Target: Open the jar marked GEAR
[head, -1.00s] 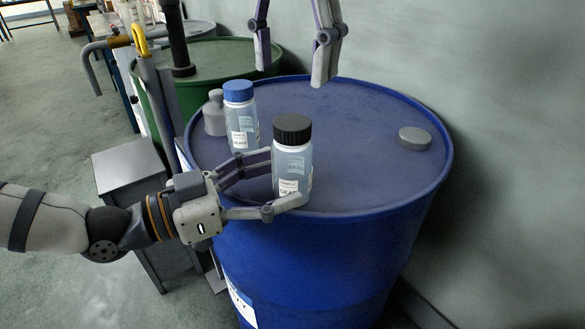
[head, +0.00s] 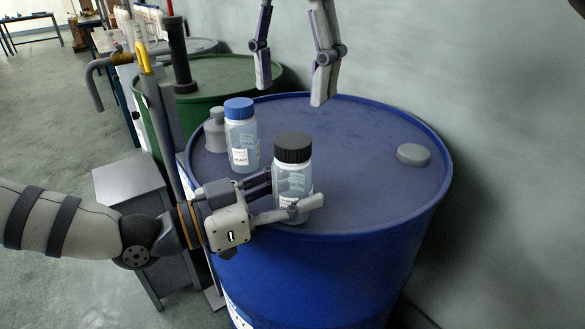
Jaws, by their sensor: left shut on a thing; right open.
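The jar marked GEAR (head: 294,177) is clear with a black ribbed lid (head: 293,148) that is on it. It stands upright on the blue drum (head: 375,145), near the front rim. My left gripper (head: 293,205) is shut around the lower part of the jar and hides most of its label. My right gripper (head: 291,95) is open and empty, above the back of the drum top, beyond the jar and higher than it.
A clear jar with a blue lid (head: 241,135) stands just behind and left of the GEAR jar. A grey fitting (head: 215,132) is beside it. A grey bung (head: 413,155) sits at the drum's right. A green drum (head: 225,72) stands behind.

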